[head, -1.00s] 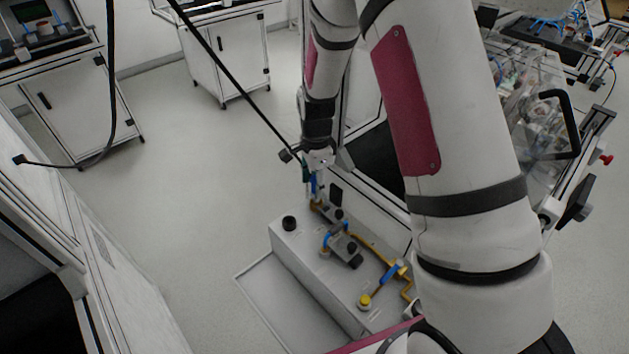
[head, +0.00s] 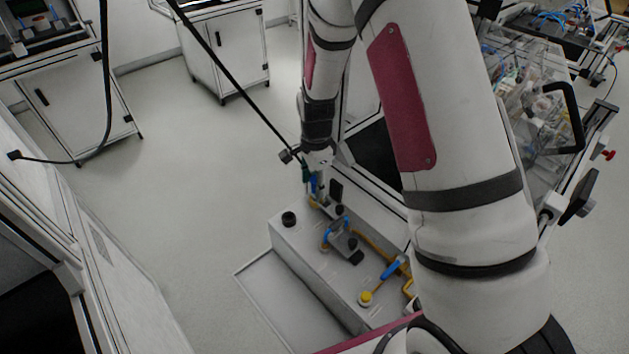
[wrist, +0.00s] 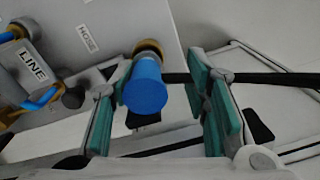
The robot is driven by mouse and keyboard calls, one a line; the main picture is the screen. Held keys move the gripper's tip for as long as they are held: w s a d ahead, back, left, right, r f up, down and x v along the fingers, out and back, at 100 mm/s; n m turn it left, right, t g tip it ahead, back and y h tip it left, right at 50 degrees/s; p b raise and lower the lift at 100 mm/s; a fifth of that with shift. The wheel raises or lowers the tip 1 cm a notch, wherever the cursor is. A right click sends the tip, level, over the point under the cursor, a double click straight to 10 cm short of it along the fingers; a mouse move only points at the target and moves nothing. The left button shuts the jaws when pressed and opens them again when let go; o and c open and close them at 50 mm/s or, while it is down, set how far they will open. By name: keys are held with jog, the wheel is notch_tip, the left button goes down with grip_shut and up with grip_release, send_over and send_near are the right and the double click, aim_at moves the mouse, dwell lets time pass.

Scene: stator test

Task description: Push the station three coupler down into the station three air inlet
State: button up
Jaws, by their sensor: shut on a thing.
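The blue coupler (wrist: 146,88) stands between the teal finger pads of my gripper (wrist: 161,105) in the wrist view. Its far end meets a brass fitting (wrist: 149,46) on the grey panel, beside the HOSE label. I cannot tell how deep it sits in the inlet. In the head view my gripper (head: 312,172) points down at the far end of the grey box, with the blue coupler (head: 314,186) at its tip. My gripper is shut on the coupler, although a gap seems to show on the right side in the wrist view.
A LINE label (wrist: 32,66) shows in the wrist view. A black hose (wrist: 260,78) runs right from behind the fingers. Floor left of the box is clear.

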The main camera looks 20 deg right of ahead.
jog(key=shift+f, duration=0.4)
jog(key=o, duration=1.3)
jog(key=r, duration=1.2)
jog(key=shift+s, duration=0.25)
jog(key=shift+r, duration=0.1)
jog(key=s+r+n+t, duration=0.1)
jog(key=s+r+n, duration=0.4)
jog(key=r, duration=0.5)
jog(key=s+r+n+t+p, duration=0.1)
jog(key=s+r+n, duration=0.5)
jog(key=s, duration=0.6)
jog(key=s+r+n+t+p, duration=0.1)
jog(key=s+r+n+p, duration=0.2)
jog(key=s, duration=1)
notch_tip(320, 180, up, 4)
jog(key=n, duration=0.3)
jog(key=shift+s+t, duration=0.25)
jog(key=shift+t, duration=0.15)
